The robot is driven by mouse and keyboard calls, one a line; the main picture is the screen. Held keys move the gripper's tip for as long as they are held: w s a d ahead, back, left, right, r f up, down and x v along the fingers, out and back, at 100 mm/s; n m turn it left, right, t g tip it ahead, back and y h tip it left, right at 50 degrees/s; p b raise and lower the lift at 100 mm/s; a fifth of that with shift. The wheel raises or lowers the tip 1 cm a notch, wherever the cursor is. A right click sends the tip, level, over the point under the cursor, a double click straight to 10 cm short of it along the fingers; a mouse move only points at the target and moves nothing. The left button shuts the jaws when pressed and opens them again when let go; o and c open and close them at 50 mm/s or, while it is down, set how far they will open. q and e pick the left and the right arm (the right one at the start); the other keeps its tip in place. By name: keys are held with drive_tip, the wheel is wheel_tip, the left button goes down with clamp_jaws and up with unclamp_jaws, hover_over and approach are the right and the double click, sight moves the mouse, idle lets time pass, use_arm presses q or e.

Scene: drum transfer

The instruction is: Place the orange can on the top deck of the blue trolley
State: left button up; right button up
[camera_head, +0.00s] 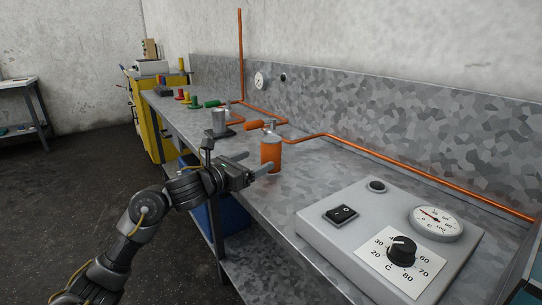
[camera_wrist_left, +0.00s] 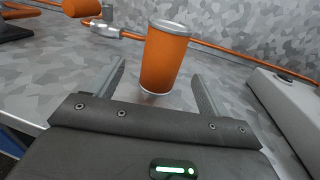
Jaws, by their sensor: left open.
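The orange can (camera_head: 271,152) has a grey rim and stands upright on the grey mottled workbench. It also shows in the left wrist view (camera_wrist_left: 165,58), ahead of my palm and between the lines of the two fingers. My left gripper (camera_head: 256,163) is open, held low and level at the can from the left. Gaps show on both sides between can and fingers (camera_wrist_left: 158,72); how deep the can sits between them is hard to tell. I cannot make out a blue trolley; a blue object (camera_head: 230,215) shows under the bench. My right gripper is not in view.
A grey control box (camera_head: 385,240) with a dial and gauge stands on the bench at right. A copper pipe (camera_head: 400,172) runs along the back. An orange-handled torch (camera_head: 258,126) and a grey cylinder (camera_head: 219,122) stand beyond the can. The floor at left is clear.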

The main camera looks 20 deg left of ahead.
sight(264, 158)
use_arm(q)
drive_tip(key=x, duration=0.4)
drive_tip(key=shift+w+d, duration=0.2)
drive_tip(key=shift+d, duration=0.15)
drive_tip(key=shift+w+d, duration=0.1)
drive_tip(key=shift+w, duration=0.15)
drive_tip(key=c, duration=1.4)
drive_tip(key=shift+r, duration=0.1)
